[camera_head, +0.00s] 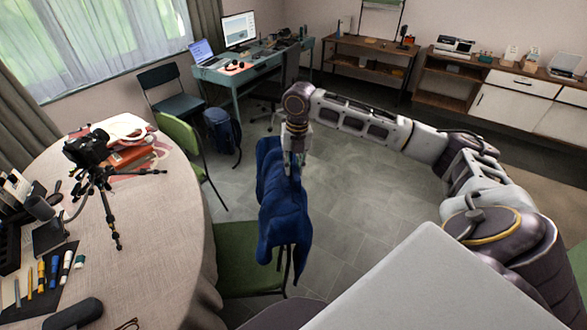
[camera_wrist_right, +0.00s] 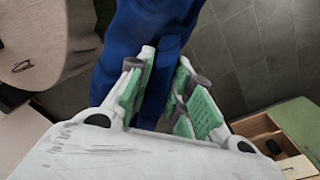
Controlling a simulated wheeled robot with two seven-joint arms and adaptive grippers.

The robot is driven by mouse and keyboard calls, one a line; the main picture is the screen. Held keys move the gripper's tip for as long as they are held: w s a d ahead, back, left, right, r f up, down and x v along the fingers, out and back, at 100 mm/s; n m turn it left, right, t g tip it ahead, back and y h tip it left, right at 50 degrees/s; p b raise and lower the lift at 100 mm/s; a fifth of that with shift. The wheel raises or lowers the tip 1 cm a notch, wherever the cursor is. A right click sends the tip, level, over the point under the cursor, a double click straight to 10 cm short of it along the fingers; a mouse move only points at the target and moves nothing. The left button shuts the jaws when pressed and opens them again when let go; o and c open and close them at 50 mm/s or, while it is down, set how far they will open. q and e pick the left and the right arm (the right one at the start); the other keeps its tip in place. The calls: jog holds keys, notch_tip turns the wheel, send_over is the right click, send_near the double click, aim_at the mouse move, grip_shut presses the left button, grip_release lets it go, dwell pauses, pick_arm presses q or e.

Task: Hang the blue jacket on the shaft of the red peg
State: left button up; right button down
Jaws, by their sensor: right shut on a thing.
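The blue jacket (camera_head: 285,215) hangs in the middle of the head view, in the air beside the round table and in front of a green chair. My right gripper (camera_head: 293,158) is shut on the jacket's upper part, and the cloth drapes down below it. In the right wrist view, the jacket (camera_wrist_right: 125,65) passes between and beyond the green-padded fingers of my right gripper (camera_wrist_right: 165,65). I cannot make out a red peg in either view. My left gripper is not in view.
A round table (camera_head: 170,225) on the left bears a camera on a tripod (camera_head: 95,180), markers and books. Green chairs (camera_head: 235,245) stand at its edge. A desk (camera_head: 240,72) and a wooden shelf (camera_head: 360,60) are at the back. The tiled floor (camera_head: 350,190) right of the jacket is clear.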

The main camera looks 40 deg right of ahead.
notch_tip(320, 180, up, 12)
jog(key=shift+f, duration=0.25)
dwell(1.4)
dwell(0.7)
